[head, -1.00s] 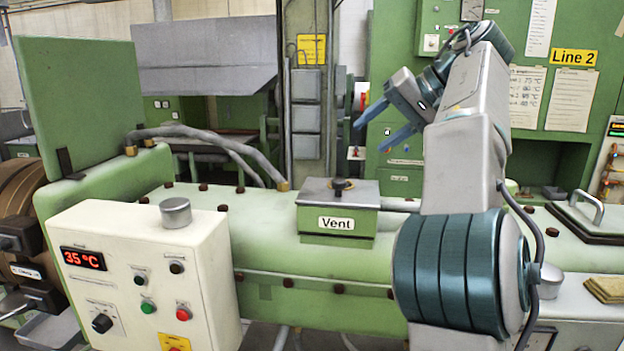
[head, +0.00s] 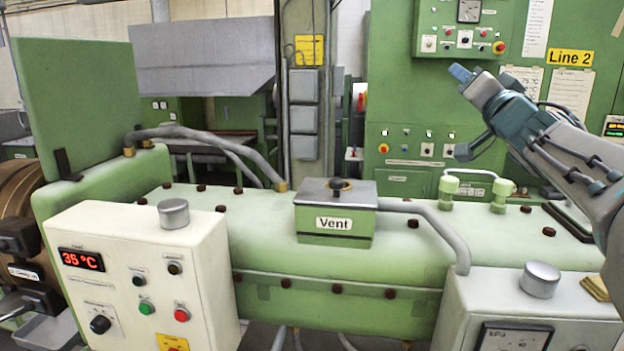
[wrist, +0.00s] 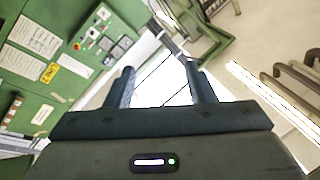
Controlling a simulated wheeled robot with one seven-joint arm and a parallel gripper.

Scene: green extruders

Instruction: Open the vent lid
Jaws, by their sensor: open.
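The vent box (head: 334,238) is a small green box with a "Vent" label, standing on the green extruder barrel in the middle of the head view. The vent box is not visible in the wrist view.
A cream control box (head: 140,280) with a "35 °C" display stands at front left. A grey pipe (head: 440,228) runs right from the vent box to a cream kPa box (head: 530,310). A green tall panel (head: 400,80) marked "Line 2" stands behind.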

